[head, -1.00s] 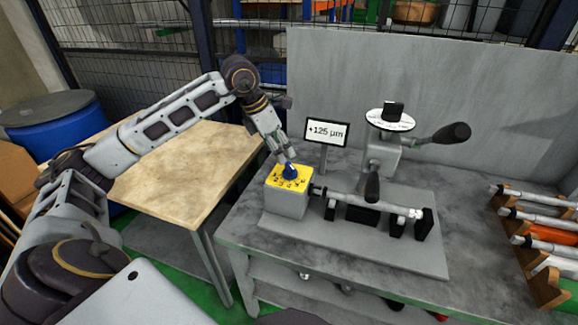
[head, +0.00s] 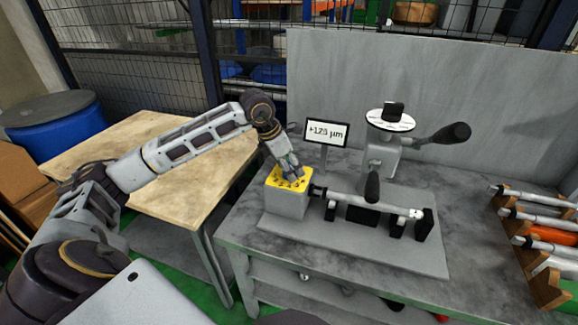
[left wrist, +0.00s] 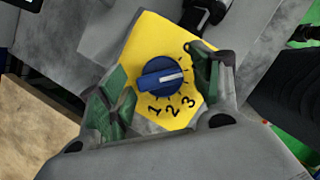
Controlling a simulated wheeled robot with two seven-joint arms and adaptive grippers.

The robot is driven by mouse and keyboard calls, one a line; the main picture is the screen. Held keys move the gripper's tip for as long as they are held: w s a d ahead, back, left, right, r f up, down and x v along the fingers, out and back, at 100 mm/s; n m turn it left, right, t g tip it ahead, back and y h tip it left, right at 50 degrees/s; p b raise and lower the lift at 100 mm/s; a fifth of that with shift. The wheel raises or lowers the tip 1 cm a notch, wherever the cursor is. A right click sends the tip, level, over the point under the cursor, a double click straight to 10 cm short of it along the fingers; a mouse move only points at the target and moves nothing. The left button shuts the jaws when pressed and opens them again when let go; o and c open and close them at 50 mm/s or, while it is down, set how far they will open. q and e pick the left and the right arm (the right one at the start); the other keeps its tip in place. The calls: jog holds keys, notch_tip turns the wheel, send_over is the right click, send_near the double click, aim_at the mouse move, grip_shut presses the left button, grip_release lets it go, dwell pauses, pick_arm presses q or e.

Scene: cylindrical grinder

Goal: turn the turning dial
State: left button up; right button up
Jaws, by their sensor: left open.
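The blue dial (left wrist: 162,77) has a white pointer line and sits on a yellow plate (left wrist: 150,35) marked 1, 2, 3. The pointer points right in the left wrist view. In the head view the yellow plate (head: 274,183) tops a grey box, and my gripper hides the dial. My left gripper (left wrist: 166,82) is open, with one green-padded finger on each side of the dial. I cannot tell whether the fingers touch it. In the head view the left gripper (head: 291,173) is right over the plate. My right gripper is not in view.
A display (head: 326,134) reads about +12x µm, its last digit blurred. A shaft (head: 370,203) lies right of the box. A white disc (head: 390,120) with a black knob and a black-handled lever (head: 452,134) stand behind. Racked shafts (head: 535,215) are at the right.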

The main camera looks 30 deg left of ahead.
pick_arm(q)
jog(key=c, duration=1)
jog(key=shift+m, duration=0.3)
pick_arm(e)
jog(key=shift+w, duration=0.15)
pick_arm(q)
jog(key=shift+a+m+g+h, duration=0.1)
jog(key=shift+m+g+h, duration=0.45)
jog(key=shift+m, duration=1.45)
jog(key=shift+m+g+h, duration=0.25)
jog(key=shift+m, duration=0.35)
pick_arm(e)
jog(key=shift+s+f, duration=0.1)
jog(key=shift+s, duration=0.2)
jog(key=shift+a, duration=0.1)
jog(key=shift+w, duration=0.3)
